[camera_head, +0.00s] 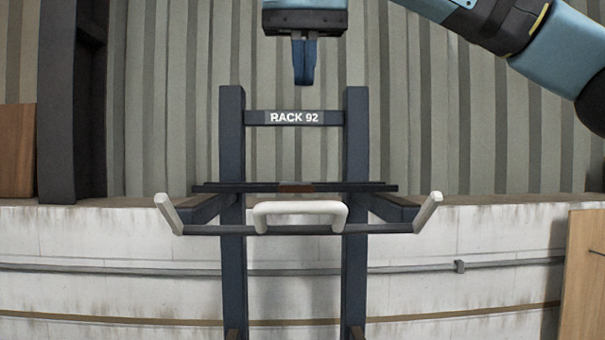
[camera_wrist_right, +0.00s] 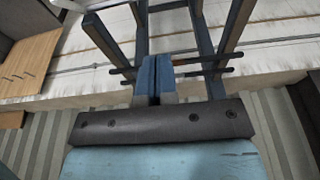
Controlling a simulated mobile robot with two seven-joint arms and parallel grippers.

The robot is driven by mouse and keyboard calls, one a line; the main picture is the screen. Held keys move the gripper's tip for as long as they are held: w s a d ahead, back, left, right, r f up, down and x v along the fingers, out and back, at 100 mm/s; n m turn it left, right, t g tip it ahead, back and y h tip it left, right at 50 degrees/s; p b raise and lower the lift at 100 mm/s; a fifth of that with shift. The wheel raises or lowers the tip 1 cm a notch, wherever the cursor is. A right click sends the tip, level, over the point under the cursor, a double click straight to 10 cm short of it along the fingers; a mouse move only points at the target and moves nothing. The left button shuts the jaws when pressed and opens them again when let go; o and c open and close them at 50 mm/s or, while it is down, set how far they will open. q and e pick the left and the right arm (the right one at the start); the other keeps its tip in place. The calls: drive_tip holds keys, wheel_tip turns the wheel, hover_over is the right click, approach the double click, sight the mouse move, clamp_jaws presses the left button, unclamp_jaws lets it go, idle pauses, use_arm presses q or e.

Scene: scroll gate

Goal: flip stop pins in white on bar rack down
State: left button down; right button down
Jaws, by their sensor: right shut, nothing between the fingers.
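The dark bar rack (camera_head: 232,140) carries a plate reading "RACK 92". Two white stop pins stand tilted up and outward at the ends of its front bar: the left pin (camera_head: 169,213) and the right pin (camera_head: 428,212). A white U-shaped handle (camera_head: 300,208) sits at the middle of that bar. My right gripper (camera_head: 304,82) hangs fingers down above the rack's name plate, shut and empty, apart from both pins. Its closed blue fingers also show in the right wrist view (camera_wrist_right: 154,78), with the rack (camera_wrist_right: 240,20) beyond them. My left gripper is not in view.
A dark crossbar (camera_head: 340,187) lies behind the front bar on the rack's arms. A corrugated wall (camera_head: 480,120) and a white ledge (camera_head: 100,235) stand behind. A wooden board (camera_head: 583,275) is at the lower right. The space around both pins is clear.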

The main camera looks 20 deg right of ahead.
hover_over(303, 205)
drive_tip(key=w+d, duration=0.1)
drive_tip(key=w, duration=0.2)
drive_tip(key=s+a+x, duration=0.1)
drive_tip(key=s+x, duration=0.1)
drive_tip(key=x, duration=0.7)
drive_tip(key=f, duration=0.1)
drive_tip(key=s+f, duration=0.1)
drive_tip(key=f, duration=0.2)
drive_tip(key=shift+s+a, duration=0.1)
drive_tip(key=shift+s, duration=0.3)
drive_tip(key=shift+w+f, duration=0.1)
drive_tip(key=shift+f, duration=0.1)
